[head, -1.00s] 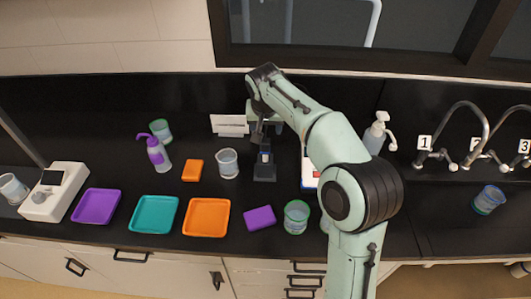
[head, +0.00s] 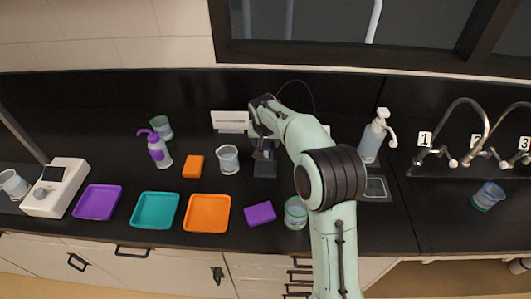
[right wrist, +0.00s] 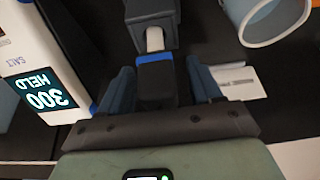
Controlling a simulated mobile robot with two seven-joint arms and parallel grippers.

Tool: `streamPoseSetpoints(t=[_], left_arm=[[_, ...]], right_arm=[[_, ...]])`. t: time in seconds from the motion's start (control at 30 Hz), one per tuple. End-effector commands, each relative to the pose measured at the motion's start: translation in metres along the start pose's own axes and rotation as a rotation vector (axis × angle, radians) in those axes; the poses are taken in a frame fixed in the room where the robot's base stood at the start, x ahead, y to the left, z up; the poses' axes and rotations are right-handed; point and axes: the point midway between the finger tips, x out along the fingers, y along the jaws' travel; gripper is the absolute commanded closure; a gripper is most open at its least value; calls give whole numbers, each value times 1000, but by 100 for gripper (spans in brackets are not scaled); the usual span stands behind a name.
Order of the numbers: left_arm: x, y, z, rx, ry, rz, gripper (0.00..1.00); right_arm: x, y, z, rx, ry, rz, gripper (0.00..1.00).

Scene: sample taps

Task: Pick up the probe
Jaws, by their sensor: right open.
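The probe (right wrist: 156,84) is dark with a blue band and a pale tip. In the right wrist view its tip end meets a dark grey holder (right wrist: 152,28). My right gripper (right wrist: 161,80) is open, with one blue-grey finger on each side of the probe; whether they touch it I cannot tell. In the head view, my right gripper (head: 264,140) is over the holder (head: 265,168), and the arm hides part of this spot. A white meter (right wrist: 52,65) marked SALT shows "300 HELD" beside the gripper. My left gripper is not in view.
A beaker (head: 228,158) stands left of the holder. A green-rimmed cup (head: 295,212) and purple sponge (head: 260,213) are in front. Purple (head: 97,202), teal (head: 155,210) and orange (head: 207,212) trays lie left. A soap dispenser (head: 374,140) stands right, before the taps (head: 465,135).

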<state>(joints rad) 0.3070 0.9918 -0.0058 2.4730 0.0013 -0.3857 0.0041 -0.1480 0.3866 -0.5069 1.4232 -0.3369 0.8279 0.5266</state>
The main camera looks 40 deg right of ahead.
Motion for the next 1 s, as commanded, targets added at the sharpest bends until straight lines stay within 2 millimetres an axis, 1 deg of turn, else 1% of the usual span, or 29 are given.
streamPoseSetpoints(t=[0.1, 0.13, 0.17, 0.2, 0.27, 0.3, 0.57, 0.73, 0.87, 1.0], left_arm=[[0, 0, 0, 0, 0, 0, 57], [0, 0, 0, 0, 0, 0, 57], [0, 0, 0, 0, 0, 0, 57], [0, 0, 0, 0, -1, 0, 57], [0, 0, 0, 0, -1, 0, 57], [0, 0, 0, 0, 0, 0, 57], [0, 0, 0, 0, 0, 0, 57], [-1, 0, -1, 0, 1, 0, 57], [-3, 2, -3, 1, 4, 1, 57], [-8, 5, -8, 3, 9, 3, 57]], right_arm=[[0, 0, 0, 0, 0, 0, 36], [0, 0, 0, 0, 0, 0, 43], [0, 0, 0, 0, 0, 0, 52], [0, 0, 0, 0, 0, 0, 65], [0, 0, 0, 0, 0, 0, 85], [0, 0, 0, 0, 0, 0, 88], [-1, 0, 0, 0, 1, 0, 88], [-8, 0, -4, 0, 3, -2, 88], [-22, -1, -10, 0, 4, -3, 88], [-46, -1, -20, 1, 7, -4, 88]])
